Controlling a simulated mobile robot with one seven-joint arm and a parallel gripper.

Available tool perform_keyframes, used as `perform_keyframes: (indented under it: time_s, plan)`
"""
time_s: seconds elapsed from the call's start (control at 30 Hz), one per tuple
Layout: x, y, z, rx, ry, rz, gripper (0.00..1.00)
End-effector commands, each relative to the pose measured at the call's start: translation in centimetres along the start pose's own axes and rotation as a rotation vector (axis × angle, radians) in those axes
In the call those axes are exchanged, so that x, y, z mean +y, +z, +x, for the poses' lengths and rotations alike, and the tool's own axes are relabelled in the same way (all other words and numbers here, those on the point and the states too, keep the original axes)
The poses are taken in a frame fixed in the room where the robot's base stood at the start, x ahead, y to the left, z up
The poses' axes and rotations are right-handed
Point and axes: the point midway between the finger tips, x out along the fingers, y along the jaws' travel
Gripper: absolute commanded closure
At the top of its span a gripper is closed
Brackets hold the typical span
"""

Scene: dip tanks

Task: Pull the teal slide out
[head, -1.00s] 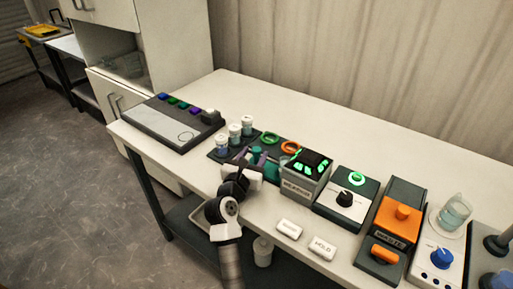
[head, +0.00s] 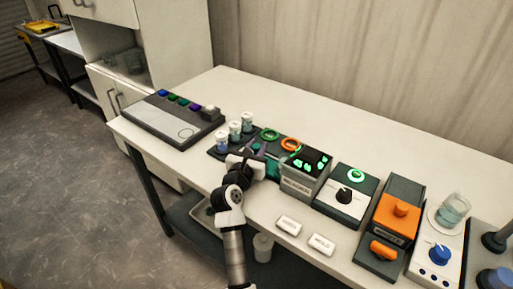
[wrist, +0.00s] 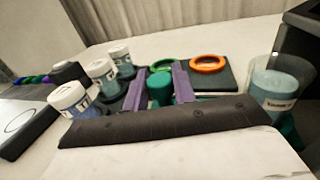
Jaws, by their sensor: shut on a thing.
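The teal slide (wrist: 290,130) shows at the right of the wrist view, out beside a dark box, with a labelled jar (wrist: 275,84) of pale blue liquid at it. A teal cylindrical knob (wrist: 160,90) stands between the purple fingers of my gripper (wrist: 160,84), which is shut on it. In the head view my gripper (head: 256,153) is left of the grey box (head: 305,174) with green lit marks on top. Teal (head: 272,168) shows between gripper and box. The slide's middle is hidden behind the gripper body.
Several lidded jars (head: 234,131) stand close left of my gripper. A green ring (head: 270,134) and an orange ring (head: 291,144) lie just behind. Two white labels (head: 289,225) lie in front.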

Motion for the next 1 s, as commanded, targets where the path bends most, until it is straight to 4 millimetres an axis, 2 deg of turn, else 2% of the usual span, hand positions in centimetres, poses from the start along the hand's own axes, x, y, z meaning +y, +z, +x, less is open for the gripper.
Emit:
perform_keyframes:
  time_s: [0.17,0.37,0.63,0.67,0.7,0.8,1.0]
  plan:
    - [0.6,0.0,0.2,0.001,0.001,-0.001,1.0]
    - [3.3,0.0,0.8,0.001,0.002,-0.001,1.0]
    - [3.6,0.1,0.8,-0.002,0.005,0.002,1.0]
    - [3.6,0.1,0.8,-0.002,0.006,0.002,0.7]
    - [3.6,0.1,0.8,-0.002,0.006,0.002,0.65]
    - [3.6,0.1,0.8,-0.002,0.004,0.001,0.54]
    - [3.4,0.0,0.9,-0.001,0.002,0.001,0.54]
